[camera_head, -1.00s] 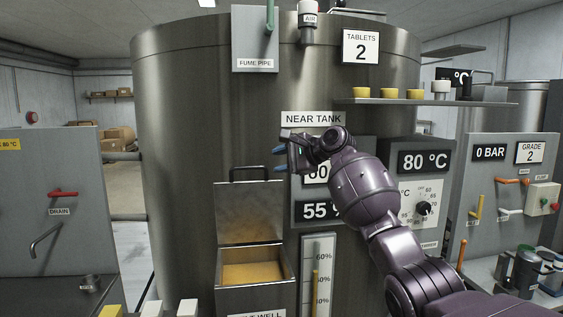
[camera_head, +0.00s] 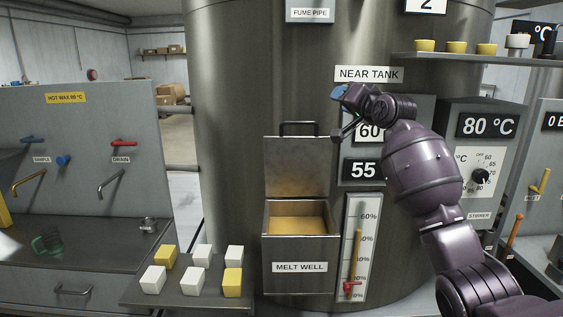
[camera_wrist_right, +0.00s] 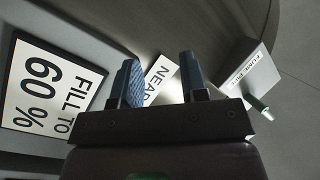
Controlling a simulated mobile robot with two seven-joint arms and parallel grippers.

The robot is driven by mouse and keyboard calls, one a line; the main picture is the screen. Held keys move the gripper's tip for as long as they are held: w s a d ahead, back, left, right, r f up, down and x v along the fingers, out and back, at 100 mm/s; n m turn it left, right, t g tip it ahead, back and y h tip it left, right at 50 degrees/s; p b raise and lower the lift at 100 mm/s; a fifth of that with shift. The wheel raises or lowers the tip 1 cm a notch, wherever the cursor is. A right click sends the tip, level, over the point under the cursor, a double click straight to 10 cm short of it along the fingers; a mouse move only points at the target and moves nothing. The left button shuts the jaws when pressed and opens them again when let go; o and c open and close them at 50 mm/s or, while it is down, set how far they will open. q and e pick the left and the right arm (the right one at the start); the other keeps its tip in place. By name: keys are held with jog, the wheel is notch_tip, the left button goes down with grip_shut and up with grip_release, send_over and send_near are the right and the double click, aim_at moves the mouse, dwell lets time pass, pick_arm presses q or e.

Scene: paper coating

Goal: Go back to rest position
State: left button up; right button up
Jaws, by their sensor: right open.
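My right gripper (camera_head: 340,112) is raised in front of the tank (camera_head: 235,120), just below the NEAR TANK label (camera_head: 368,74). In the right wrist view its two blue fingers (camera_wrist_right: 160,85) stand apart with nothing between them. The FILL TO 60 % sign (camera_wrist_right: 45,90) and the fume pipe plate (camera_wrist_right: 245,75) show beyond the fingers. My left gripper is not in view.
The melt well (camera_head: 300,250) has its lid (camera_head: 295,165) up and yellow material inside. White and yellow blocks sit on a shelf (camera_head: 135,295) at its left. The shelf with yellow cups (camera_head: 470,56) and the 80 °C panel (camera_head: 490,105) are at the right.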

jog(key=s+d+f+n+t+h, duration=0.15)
jog(key=s+f, duration=0.35)
jog(key=f, duration=0.5)
jog(key=s+d+f+n+h, duration=0.1)
jog(key=s+d+f+n, duration=0.15)
jog(key=s+f, duration=0.55)
jog(key=s+d+f+n+h, duration=0.2)
jog(key=s+d+f, duration=0.1)
jog(key=f, duration=0.9)
jog(key=s+d+f+m+g+h, duration=0.1)
jog(key=s+d+f+g, duration=0.1)
jog(key=s+f, duration=1.2)
jog(key=s+d+f+m+g+h, duration=0.1)
jog(key=s+d+f+g+h, duration=0.1)
jog(key=s+f, duration=1.2)
jog(key=s+d+g, duration=0.1)
jog(key=s+g, duration=0.1)
jog(key=s, duration=0.3)
jog(key=shift+s+f, duration=0.2)
jog(key=shift+s, duration=0.05)
